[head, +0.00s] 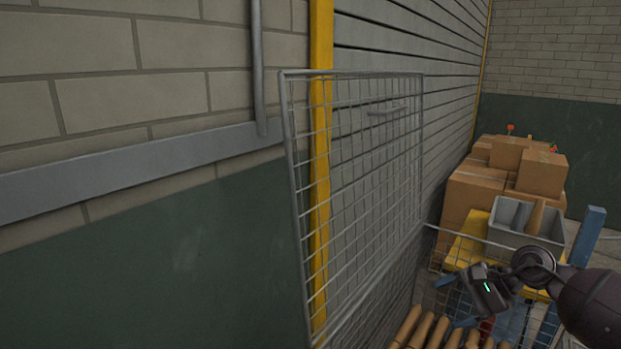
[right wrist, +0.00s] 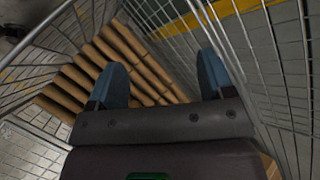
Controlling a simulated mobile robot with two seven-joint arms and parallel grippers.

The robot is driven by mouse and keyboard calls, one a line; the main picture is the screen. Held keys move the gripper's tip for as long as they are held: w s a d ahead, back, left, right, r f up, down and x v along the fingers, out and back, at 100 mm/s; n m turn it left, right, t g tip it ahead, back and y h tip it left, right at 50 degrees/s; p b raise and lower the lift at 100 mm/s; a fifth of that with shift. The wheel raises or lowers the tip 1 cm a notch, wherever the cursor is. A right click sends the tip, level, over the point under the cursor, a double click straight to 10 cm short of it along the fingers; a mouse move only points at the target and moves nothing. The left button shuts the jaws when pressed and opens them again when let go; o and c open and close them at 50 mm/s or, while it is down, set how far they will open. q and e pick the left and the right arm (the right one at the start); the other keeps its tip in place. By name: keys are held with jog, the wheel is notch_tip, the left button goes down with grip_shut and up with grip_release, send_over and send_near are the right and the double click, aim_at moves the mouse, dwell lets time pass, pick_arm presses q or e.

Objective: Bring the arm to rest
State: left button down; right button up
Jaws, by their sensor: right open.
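My right gripper (head: 456,315) is at the lower right of the head view, with its dark arm coming in from the right edge. In the right wrist view its two blue fingers (right wrist: 165,82) stand wide apart with nothing between them. The fingers point toward a row of brown rolls or poles (right wrist: 120,62), which lie beyond the fingertips. The rolls also show at the bottom of the head view (head: 418,330). My left gripper is not in the head view.
A wire mesh panel (head: 362,150) stands upright beside the wall, and mesh surrounds the gripper in the right wrist view. Cardboard boxes (head: 475,190) are stacked at the right. A grey bin (head: 540,238) stands near a yellow surface (head: 467,245). A blue post (head: 588,232) rises at the right.

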jog(key=s+a+m+t+y, duration=0.4)
jog(key=a+m+t, duration=0.55)
jog(key=m, duration=0.75)
jog(key=s+d+f+m+h, duration=0.5)
jog(key=s+m+h, duration=0.25)
jog(key=m, duration=0.75)
jog(key=s+d+f+m+h, duration=0.5)
jog(key=m+h, duration=0.3)
jog(key=m, duration=0.7)
jog(key=s+a+f+m+g+y, duration=0.1)
jog(key=s+a+f+m+g, duration=0.15)
jog(key=s+m+g, duration=0.55)
jog(key=s+a+f+m+g+y, duration=0.1)
jog(key=s+f+m+g, duration=0.2)
jog(key=s, duration=1)
jog(key=w+f+t, duration=0.8)
jog(key=t, duration=0.1)
jog(key=shift+w+a+f, duration=0.15)
jog(key=shift+a+f, duration=0.05)
jog(key=shift+a, duration=0.2)
